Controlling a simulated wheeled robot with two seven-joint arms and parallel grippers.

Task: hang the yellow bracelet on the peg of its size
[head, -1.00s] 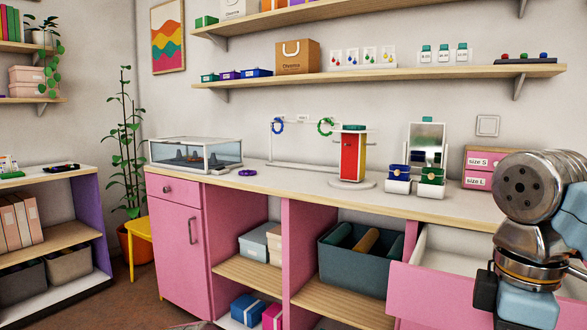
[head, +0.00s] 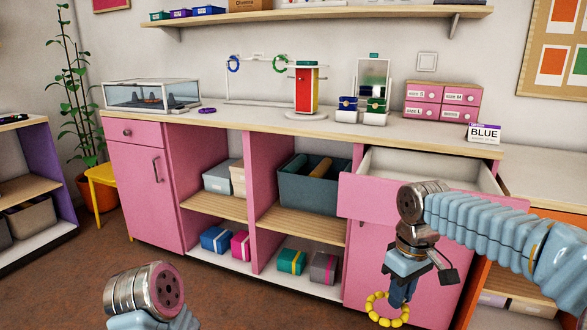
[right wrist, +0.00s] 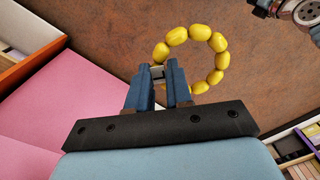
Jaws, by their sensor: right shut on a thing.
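The yellow bracelet (head: 386,308), a ring of yellow beads, hangs from my right gripper (head: 400,290) low in front of the pink counter. In the right wrist view, the fingers (right wrist: 164,82) are shut on the near left part of the bracelet (right wrist: 205,37). A thin white rack (head: 262,101) stands at the back of the counter. The peg sizes are too small to read. My left arm shows at the bottom left, but its gripper is out of view.
An open drawer (head: 400,200) juts out of the counter, above my right gripper. A red and yellow stand (head: 306,88), a mirror (head: 374,78), labelled pink drawers (head: 442,101) and a glass case (head: 152,96) occupy the countertop. A purple bracelet (head: 207,110) lies on it.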

